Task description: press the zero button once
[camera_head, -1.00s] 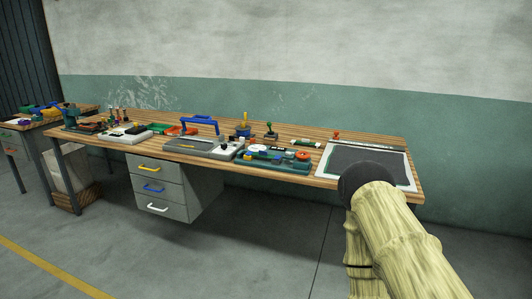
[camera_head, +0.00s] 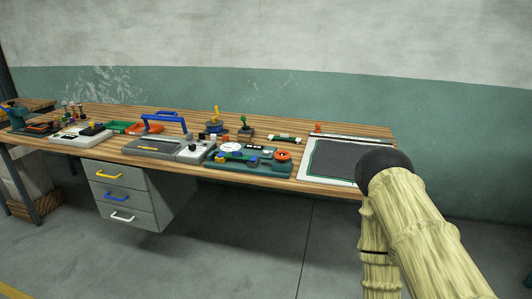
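I cannot make out a zero button; at this distance the small controls are too small to read. Several devices that carry small controls stand on the wooden workbench (camera_head: 290,172). A grey flat device (camera_head: 153,147) has a light panel with dark knobs (camera_head: 196,151) at its right end. A teal unit (camera_head: 222,165) with a white dial (camera_head: 231,147) and an orange ring (camera_head: 283,155) stands to its right. A pale device (camera_head: 72,139) with a dark top part is further left. My arm shows at the lower right; my gripper is not in view.
A dark mat with a white border (camera_head: 309,172) lies at the bench's right end, partly behind my arm. A blue handle (camera_head: 165,116), red-orange tray (camera_head: 145,128) and green tray (camera_head: 118,126) stand at the back. Drawers (camera_head: 123,195) hang below; floor in front is clear.

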